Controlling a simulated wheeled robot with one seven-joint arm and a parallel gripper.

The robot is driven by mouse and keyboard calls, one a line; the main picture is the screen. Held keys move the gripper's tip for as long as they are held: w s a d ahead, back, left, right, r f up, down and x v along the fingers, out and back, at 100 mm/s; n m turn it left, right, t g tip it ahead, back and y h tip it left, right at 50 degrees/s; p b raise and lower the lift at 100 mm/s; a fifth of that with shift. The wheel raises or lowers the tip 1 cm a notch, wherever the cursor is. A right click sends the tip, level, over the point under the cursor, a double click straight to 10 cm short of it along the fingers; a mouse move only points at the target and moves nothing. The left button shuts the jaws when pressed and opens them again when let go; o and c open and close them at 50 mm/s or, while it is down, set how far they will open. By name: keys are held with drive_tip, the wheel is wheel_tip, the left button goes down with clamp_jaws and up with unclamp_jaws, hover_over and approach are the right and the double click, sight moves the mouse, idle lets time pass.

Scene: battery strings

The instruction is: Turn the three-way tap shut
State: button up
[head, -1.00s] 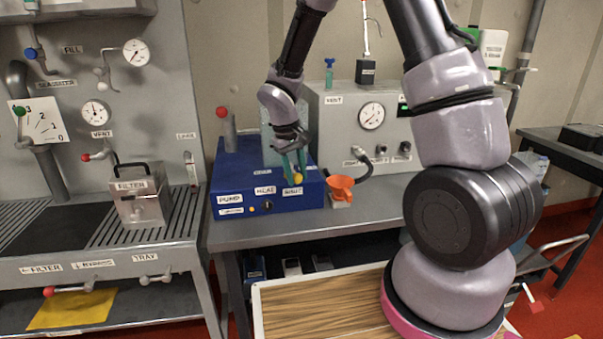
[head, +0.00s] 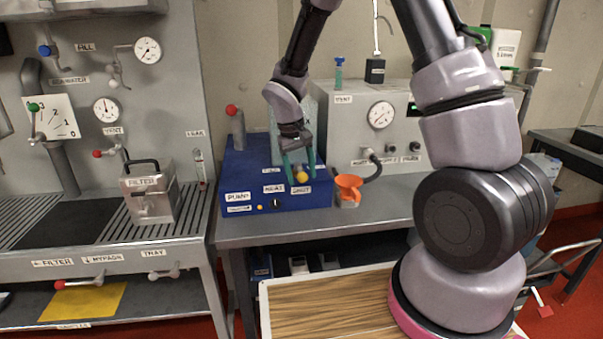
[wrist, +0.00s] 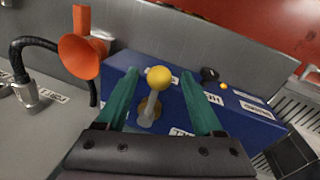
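The tap with a yellow ball knob (head: 301,177) sits on the front of the blue pump box (head: 232,172), just above a label reading SHUT (head: 301,190). In the wrist view the knob (wrist: 158,77) tops a pale lever (wrist: 151,104) on a brass-coloured base. My gripper (head: 299,165) is at the box front with its teal fingers on either side of the lever. In the wrist view my gripper (wrist: 160,100) is open, with a visible gap between each finger and the knob. A MEAS-like label (head: 273,188) is left of SHUT; a third label above is too small to read.
A red-knobbed post (head: 236,125) rises at the box's back left. The filter can (head: 149,193) stands on the grated bench at left.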

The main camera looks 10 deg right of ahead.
wheel_tip(320, 180, up, 11)
drive_tip(key=a, duration=0.2)
drive_tip(key=shift+s+f, duration=0.2)
idle(0.4)
drive_tip(key=s+d+r+m+t+y, duration=0.2)
drive_tip(key=s+d+r, duration=0.4)
drive_tip(key=s+r, duration=0.3)
drive_tip(key=s+d+r+m+t+y, duration=0.2)
drive_tip(key=s+d+r+m+t, duration=0.2)
drive_tip(key=s+d+r, duration=0.3)
wheel_tip(320, 180, up, 3)
drive_tip(key=s, duration=0.2)
drive_tip(key=shift+s+d+t, duration=0.25)
drive_tip(key=shift+s+t, duration=0.1)
drive_tip(key=shift+t, duration=0.05)
